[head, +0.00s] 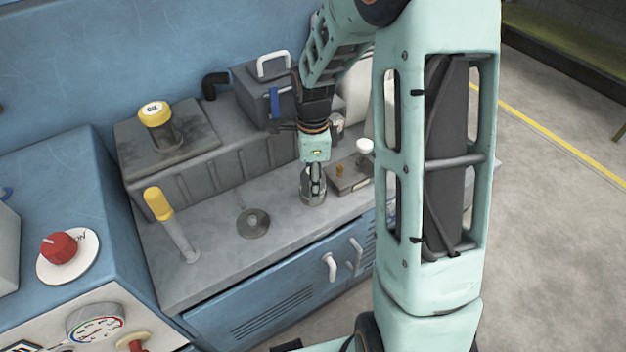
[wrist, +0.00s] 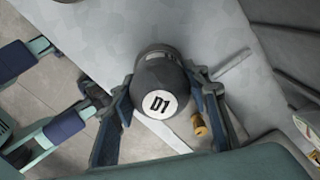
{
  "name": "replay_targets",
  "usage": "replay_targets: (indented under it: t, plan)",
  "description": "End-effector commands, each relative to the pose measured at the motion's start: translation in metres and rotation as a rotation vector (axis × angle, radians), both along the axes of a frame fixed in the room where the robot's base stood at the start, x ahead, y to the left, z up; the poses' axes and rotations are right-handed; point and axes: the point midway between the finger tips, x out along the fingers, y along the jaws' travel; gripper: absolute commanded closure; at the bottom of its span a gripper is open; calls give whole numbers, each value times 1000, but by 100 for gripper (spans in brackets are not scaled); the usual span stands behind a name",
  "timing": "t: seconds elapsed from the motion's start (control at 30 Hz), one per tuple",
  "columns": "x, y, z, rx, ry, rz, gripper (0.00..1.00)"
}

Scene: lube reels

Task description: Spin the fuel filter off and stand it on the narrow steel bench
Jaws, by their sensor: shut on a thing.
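The fuel filter, a dark round-ended canister with a white label reading D1 (wrist: 160,85), sits between my gripper's fingers in the wrist view. In the head view its grey side (head: 313,194) shows below my gripper (head: 315,182), over the grey engine-block top. My gripper points down and is shut on the canister. A paler ring shows at its far end; I cannot tell whether it is seated or clear of the surface. A long olive bench (head: 575,55) stands at the upper right; I cannot tell whether it is the narrow steel bench.
A flat box with a white knob (head: 364,146) is close right of the canister. A round metal flange (head: 253,223) and a yellow-handled rod (head: 159,204) stand to the left. A yellow cap (head: 154,113) and a dark box (head: 265,95) are behind. Open floor (head: 560,190) lies right.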

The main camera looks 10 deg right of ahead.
Motion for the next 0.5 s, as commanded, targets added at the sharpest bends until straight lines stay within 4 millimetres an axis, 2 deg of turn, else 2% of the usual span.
replay_targets:
  t: [0.23,0.5]
  plan:
    - [0,0,0,0,0,43,87]
    - [0,0,0,0,-1,340,87]
